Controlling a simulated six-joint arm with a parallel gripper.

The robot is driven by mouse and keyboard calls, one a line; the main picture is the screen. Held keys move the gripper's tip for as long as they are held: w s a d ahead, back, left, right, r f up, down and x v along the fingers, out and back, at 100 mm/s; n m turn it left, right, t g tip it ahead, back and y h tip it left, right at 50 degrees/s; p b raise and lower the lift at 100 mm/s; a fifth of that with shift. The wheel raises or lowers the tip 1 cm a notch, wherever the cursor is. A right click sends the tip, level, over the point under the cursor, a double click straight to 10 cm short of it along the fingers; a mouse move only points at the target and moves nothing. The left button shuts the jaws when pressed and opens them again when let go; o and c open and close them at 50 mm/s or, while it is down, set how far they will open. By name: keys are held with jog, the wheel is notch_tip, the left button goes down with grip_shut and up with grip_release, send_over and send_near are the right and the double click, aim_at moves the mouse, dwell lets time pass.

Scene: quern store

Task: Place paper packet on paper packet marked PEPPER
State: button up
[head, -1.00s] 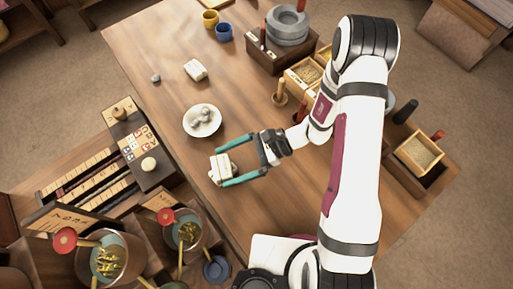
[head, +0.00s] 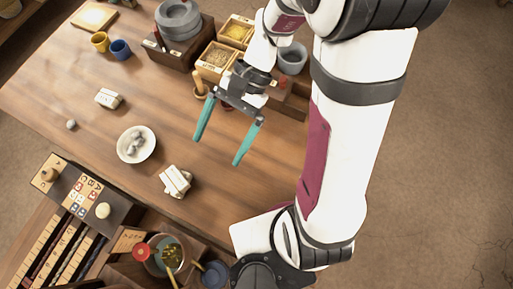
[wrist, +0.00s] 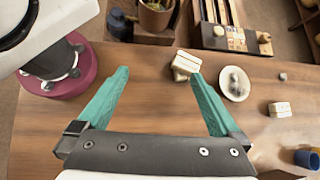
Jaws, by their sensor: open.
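Two white paper packets seem to lie one on the other, slightly askew, near the table's front edge; the upper packet (head: 177,178) shows above the lower packet (head: 178,192). The pair also shows in the wrist view, with its upper packet (wrist: 186,59) beyond my right fingertip. A separate paper packet (head: 108,98) lies farther back on the table and also shows in the wrist view (wrist: 280,109). No marking is legible, so I cannot tell which is PEPPER. My gripper (head: 218,150) is open and empty, above the table to the right of the pair, apart from it.
A white plate (head: 148,152) with grey lumps stands beside the pair. Yellow (head: 99,41) and blue (head: 120,49) cups stand at the back left. A quern (head: 179,20) and open grain boxes (head: 216,62) line the right. A metal pot (head: 166,252) stands at the front.

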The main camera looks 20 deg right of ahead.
jog(key=s+d+r+n+t+h, duration=0.3)
jog(key=s+d+r+t+h, duration=0.2)
jog(key=s, duration=0.3)
jog(key=shift+s+n+h, duration=0.3)
jog(key=shift+n+h, duration=0.1)
jog(key=shift+d, duration=0.1)
dwell(0.4)
